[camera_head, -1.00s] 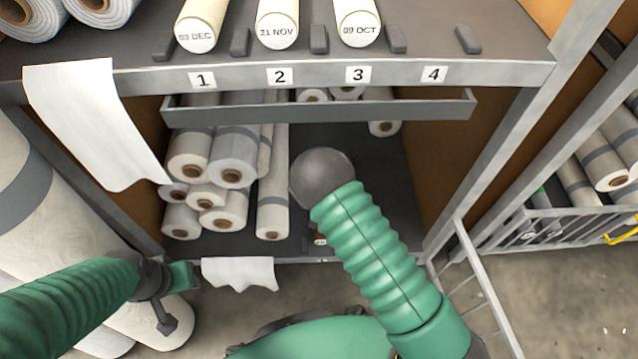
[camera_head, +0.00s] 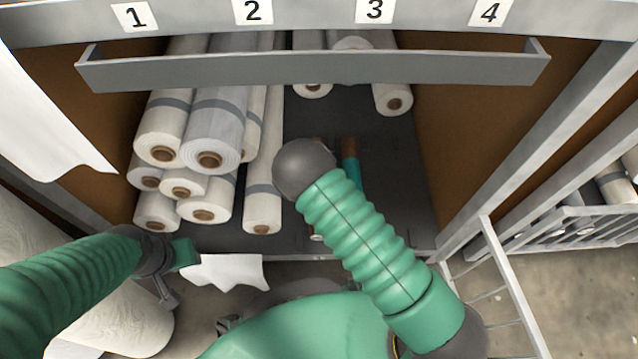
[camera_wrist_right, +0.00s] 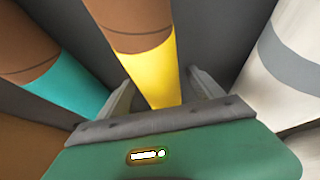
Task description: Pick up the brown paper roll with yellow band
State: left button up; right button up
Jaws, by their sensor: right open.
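The brown paper roll with yellow band (camera_wrist_right: 150,58) lies between the two open fingers of my right gripper (camera_wrist_right: 162,88) in the right wrist view. The fingers are on either side of its yellow part; I cannot tell if they touch it. In the head view my right arm reaches into the lower shelf, and its forearm hides the gripper and most of this roll. My left gripper (camera_head: 172,268) hangs at the lower left, away from the rolls; its jaw state is unclear.
A brown and teal roll (camera_wrist_right: 62,85) lies left of the yellow-banded one, and a white roll with a grey band (camera_wrist_right: 290,60) right. White rolls (camera_head: 205,130) are stacked on the shelf's left. A grey rail (camera_head: 310,70) crosses above. The shelf floor's right side (camera_head: 395,190) is clear.

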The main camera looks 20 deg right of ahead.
jog(key=shift+w+d+f, duration=0.2)
jog(key=shift+w+f, duration=0.05)
jog(key=shift+f, duration=0.25)
jog(key=shift+r, duration=0.2)
jog(key=shift+a, duration=0.2)
jog(key=c, duration=0.5)
jog(key=shift+d, duration=0.1)
grip_shut()
